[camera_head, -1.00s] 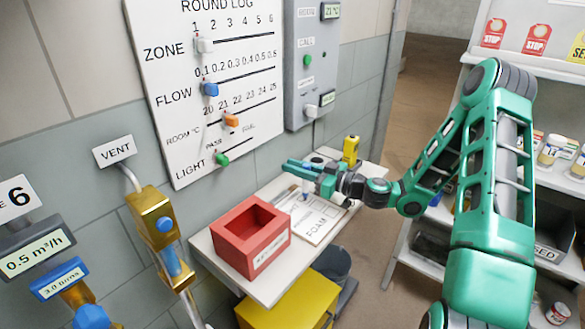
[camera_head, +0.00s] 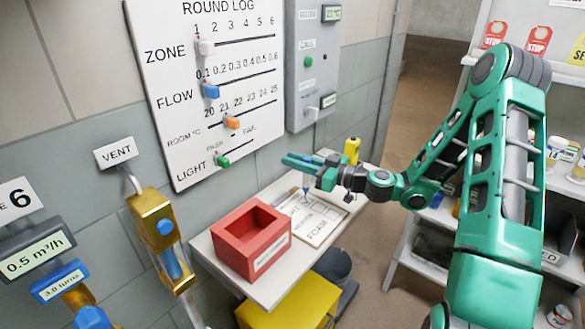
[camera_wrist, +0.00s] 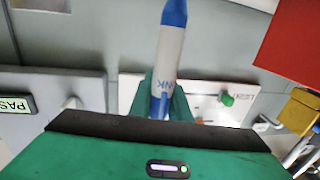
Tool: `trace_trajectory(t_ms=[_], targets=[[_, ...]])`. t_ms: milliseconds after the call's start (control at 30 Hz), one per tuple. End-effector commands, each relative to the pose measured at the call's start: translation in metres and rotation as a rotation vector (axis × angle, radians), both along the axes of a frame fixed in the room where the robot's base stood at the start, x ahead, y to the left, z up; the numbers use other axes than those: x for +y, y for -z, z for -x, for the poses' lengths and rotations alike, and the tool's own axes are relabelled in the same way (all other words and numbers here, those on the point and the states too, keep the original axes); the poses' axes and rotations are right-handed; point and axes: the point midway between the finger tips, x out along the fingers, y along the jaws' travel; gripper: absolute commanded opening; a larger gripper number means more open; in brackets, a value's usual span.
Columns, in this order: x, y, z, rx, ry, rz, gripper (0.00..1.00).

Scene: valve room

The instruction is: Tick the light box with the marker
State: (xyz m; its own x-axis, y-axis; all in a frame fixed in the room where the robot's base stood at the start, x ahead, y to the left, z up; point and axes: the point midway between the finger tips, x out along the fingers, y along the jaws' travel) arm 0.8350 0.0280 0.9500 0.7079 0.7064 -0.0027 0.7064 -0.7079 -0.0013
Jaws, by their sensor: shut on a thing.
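My gripper (camera_head: 298,162) is above the small table beside the wall and is shut on the marker. In the wrist view the gripper (camera_wrist: 165,96) holds the marker (camera_wrist: 170,50), which has a white body and blue ends. In the head view only the marker's lower end (camera_head: 306,191) shows, pointing down below the fingers. The sheet (camera_head: 320,222) lies flat on the table under it, with several boxes and printed words, FOAM being readable. The light box's word is too small to make out. The tip appears slightly above the sheet; contact cannot be told.
A red open bin (camera_head: 250,240) stands left of the sheet on the white table (camera_head: 213,250). A yellow object (camera_head: 351,150) stands behind it. The round log board (camera_head: 215,90) and grey panel (camera_head: 312,60) are on the wall. Shelves (camera_head: 550,200) stand at the right.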

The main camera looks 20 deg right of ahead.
Motion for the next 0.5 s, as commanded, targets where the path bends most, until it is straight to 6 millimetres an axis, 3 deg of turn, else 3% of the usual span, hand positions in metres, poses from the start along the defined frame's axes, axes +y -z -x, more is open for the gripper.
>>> trace_trajectory(t_ms=[500], targets=[[0.0,-0.037,0.0,-0.004,0.0,0.001,0.0]])
